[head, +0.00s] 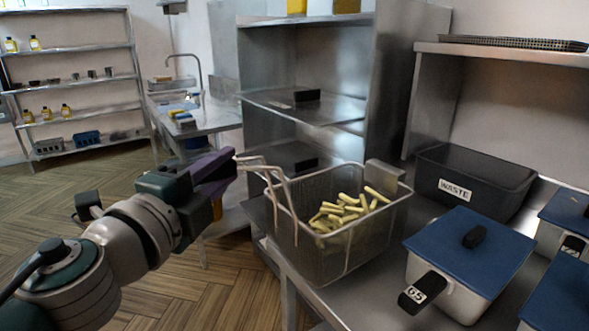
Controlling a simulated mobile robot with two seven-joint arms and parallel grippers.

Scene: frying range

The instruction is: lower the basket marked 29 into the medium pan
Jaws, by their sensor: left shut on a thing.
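A wire frying basket (345,245) with several pale yellow fry-like sticks (345,212) in it is at the middle, upright, by the counter's left edge. I cannot tell whether it touches the counter. No number 29 is readable on it. My left gripper (236,166) is shut on the end of the basket's wire handle (270,172), left of the basket. A white pan (452,292) with a blue lid (470,250) and a black handle marked like "GS" stands right of the basket. Two more blue-lidded pans (562,235) are partly cut off at the right. I cannot tell which pan is medium. My right gripper is out of view.
A black bin marked WASTE (475,180) stands behind the pans. A steel shelf unit (310,110) rises behind the basket. A dark rack (515,43) lies on the upper right shelf. A sink table (205,120) and a bottle shelf (75,80) are at the back left.

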